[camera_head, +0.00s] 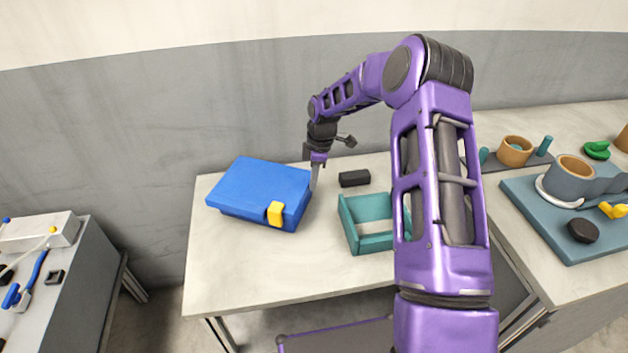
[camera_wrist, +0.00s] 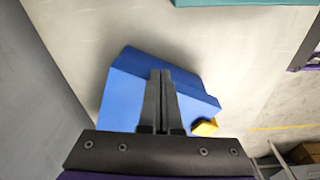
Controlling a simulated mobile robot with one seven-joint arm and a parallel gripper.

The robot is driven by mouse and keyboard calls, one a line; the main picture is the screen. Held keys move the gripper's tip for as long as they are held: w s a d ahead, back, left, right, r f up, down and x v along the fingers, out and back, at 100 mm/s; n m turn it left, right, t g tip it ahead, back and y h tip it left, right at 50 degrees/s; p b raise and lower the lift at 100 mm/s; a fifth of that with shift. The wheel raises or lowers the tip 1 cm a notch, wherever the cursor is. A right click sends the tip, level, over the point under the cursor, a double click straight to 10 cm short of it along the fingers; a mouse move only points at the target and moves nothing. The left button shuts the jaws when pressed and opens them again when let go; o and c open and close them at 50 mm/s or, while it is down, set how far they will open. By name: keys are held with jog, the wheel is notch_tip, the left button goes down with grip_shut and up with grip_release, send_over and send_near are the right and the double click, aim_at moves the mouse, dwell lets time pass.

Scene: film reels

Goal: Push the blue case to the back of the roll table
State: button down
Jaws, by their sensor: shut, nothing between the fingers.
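The blue case (camera_head: 258,188) lies flat on the left part of the pale roll table (camera_head: 240,273), turned at an angle. A yellow latch (camera_head: 275,214) sits on its front edge. My gripper (camera_head: 313,188) points down at the right end of the case, shut and empty. In the head view its fingers are right beside the case; I cannot tell whether they touch. In the wrist view the shut fingers (camera_wrist: 161,75) overlap the blue case (camera_wrist: 195,88), hiding its middle, and the yellow latch (camera_wrist: 205,127) shows at right.
A teal open tray (camera_head: 358,243) and a black block (camera_head: 354,178) stand right of the case. The grey wall (camera_head: 130,130) runs behind the table. The table's front left is clear. My arm hides part of the right side.

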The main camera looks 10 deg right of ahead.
jog(key=shift+w+a+b, duration=0.15)
jog(key=shift+w+a, duration=0.05)
jog(key=shift+a, duration=0.95)
jog(key=shift+w+a+b, duration=0.15)
jog(key=shift+a, duration=1)
jog(key=d, duration=0.3)
jog(key=shift+s, duration=0.25)
jog(key=shift+r, duration=0.1)
notch_tip(320, 180, up, 6)
jog(key=p, duration=0.3)
send_over(296, 186)
jog(key=d, duration=0.3)
jog(key=shift+s+d, duration=0.2)
jog(key=shift+s, duration=0.15)
